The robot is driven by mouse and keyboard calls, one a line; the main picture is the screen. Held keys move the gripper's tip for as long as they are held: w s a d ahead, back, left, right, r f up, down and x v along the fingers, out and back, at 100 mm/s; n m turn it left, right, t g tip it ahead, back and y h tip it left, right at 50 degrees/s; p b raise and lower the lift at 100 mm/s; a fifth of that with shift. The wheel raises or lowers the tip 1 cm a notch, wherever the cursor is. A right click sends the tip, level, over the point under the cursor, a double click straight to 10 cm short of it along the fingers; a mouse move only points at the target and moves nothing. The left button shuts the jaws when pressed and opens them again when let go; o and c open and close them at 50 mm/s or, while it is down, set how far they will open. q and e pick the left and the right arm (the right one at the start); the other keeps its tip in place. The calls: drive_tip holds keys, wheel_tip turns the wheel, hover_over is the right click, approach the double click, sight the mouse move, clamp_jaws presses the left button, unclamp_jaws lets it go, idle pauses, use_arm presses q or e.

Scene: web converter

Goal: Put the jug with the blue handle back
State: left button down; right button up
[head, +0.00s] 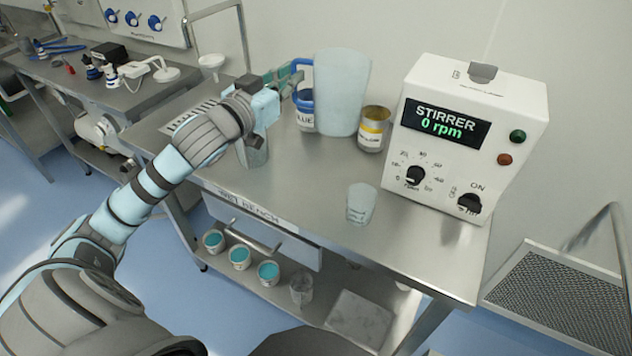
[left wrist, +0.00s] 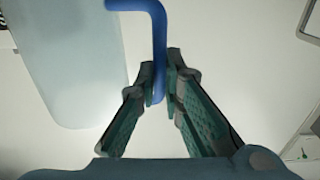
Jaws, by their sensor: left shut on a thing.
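The jug (head: 341,92) is a tall, pale translucent vessel with a blue handle (head: 299,72) on its left side. It is upright at the back of the steel bench, and I cannot tell whether its base touches the bench top. My left gripper (head: 290,82) is shut on the blue handle. In the left wrist view, the fingers (left wrist: 160,85) close on the lower end of the blue handle (left wrist: 150,8), with the jug body (left wrist: 68,60) at the left. My right gripper is not in view.
The white stirrer box (head: 465,130) fills the bench's right end. A clear beaker (head: 360,204) stands near the front. A metal beaker (head: 253,152) stands below my wrist.

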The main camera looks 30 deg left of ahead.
use_arm(q)
drive_tip(key=a+f+y+b, duration=0.1)
drive_tip(key=f+b, duration=0.1)
drive_tip(key=f, duration=0.4)
drive_tip(key=a+f+n+y+b, duration=0.1)
drive_tip(key=a+f, duration=0.1)
drive_tip(key=f, duration=0.5)
drive_tip(key=a+f+n+y+b, duration=0.1)
drive_tip(key=a+f+b, duration=0.1)
drive_tip(key=f, duration=0.5)
drive_tip(key=shift+w+f+b, duration=0.1)
drive_tip(key=shift+f+b, duration=0.05)
drive_tip(key=shift+b, duration=0.2)
drive_tip(key=shift+f, duration=0.15)
drive_tip(key=c, duration=1.7)
unclamp_jaws()
drive_tip(key=shift+d, duration=0.1)
drive_tip(key=shift+w, duration=0.1)
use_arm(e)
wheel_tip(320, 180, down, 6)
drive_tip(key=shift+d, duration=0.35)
use_arm(q)
drive_tip(key=shift+d, duration=0.1)
